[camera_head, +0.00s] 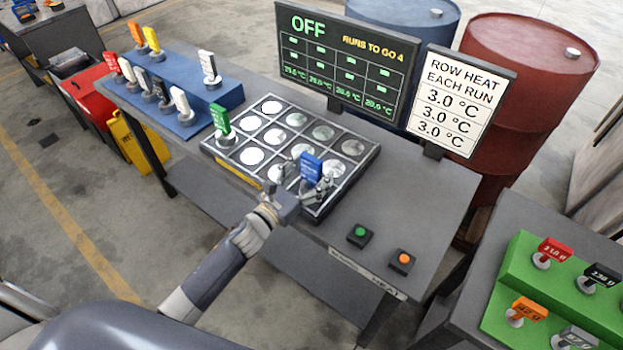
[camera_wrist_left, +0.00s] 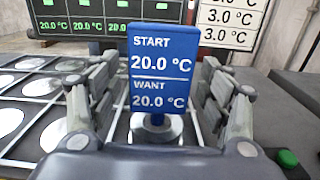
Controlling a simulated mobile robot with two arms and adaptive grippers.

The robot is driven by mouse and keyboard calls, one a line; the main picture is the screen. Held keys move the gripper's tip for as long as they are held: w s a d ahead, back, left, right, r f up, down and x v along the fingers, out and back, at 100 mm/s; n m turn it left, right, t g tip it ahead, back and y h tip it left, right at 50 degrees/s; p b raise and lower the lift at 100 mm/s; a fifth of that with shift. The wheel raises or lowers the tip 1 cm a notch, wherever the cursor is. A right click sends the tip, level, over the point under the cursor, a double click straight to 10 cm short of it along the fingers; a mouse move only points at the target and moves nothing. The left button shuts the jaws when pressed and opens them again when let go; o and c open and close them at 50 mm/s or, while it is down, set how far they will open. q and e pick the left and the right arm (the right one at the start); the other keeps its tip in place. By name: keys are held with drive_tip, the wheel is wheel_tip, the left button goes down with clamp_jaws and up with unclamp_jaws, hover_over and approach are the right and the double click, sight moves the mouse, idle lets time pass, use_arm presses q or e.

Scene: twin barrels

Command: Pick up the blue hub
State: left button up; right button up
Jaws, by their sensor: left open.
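The blue hub (camera_head: 311,168) is an upright blue block on a round metal base, standing on the heater tray (camera_head: 331,203) near its front right corner. In the left wrist view the blue hub (camera_wrist_left: 162,70) reads "START 20.0 °C, WANT 20.0 °C". My left gripper (camera_head: 306,180) is open around it, one finger on each side. In the left wrist view the left gripper (camera_wrist_left: 160,95) shows gaps between both fingers and the block. The right gripper is not in view.
A green hub (camera_head: 221,118) stands at the tray's left. A blue rack (camera_head: 228,94) with several white, grey and coloured hubs is at the left. A dark screen (camera_head: 342,60) reading "OFF" and a white sign (camera_head: 459,99) stand behind. Green (camera_head: 360,232) and orange (camera_head: 403,258) buttons are at the right.

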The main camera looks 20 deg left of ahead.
use_arm(q)
drive_tip(key=shift+w+d, duration=0.1)
drive_tip(key=shift+w, duration=0.15)
drive_tip(key=shift+s, duration=0.1)
drive_tip(key=shift+c, duration=0.8)
drive_tip(key=c, duration=1.4)
drive_tip(key=shift+r, duration=0.2)
clamp_jaws()
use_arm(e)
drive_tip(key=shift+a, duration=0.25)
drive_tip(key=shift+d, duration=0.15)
